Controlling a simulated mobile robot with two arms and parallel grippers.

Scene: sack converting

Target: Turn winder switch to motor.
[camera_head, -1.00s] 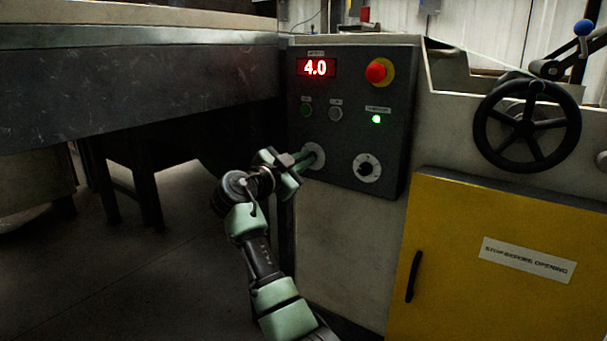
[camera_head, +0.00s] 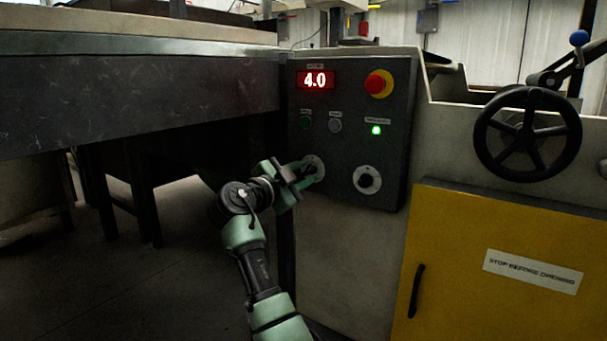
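The dark control panel (camera_head: 348,140) is at the centre of the head view. Low on its left side is a rotary switch with a round pale plate (camera_head: 319,161). My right gripper (camera_head: 309,171) is at this switch, with its two green fingers apart, one above the other. The knob is partly hidden by the fingers, and its setting and any contact cannot be made out. The panel's labels are too small to read. My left gripper is out of view.
The panel also has a red display (camera_head: 316,80) reading 4.0, a red stop button (camera_head: 378,83), small green and grey buttons, and a lit green lamp (camera_head: 376,130). A black handwheel (camera_head: 532,134) and yellow door (camera_head: 480,300) are at right. A dark table (camera_head: 130,100) edges the left.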

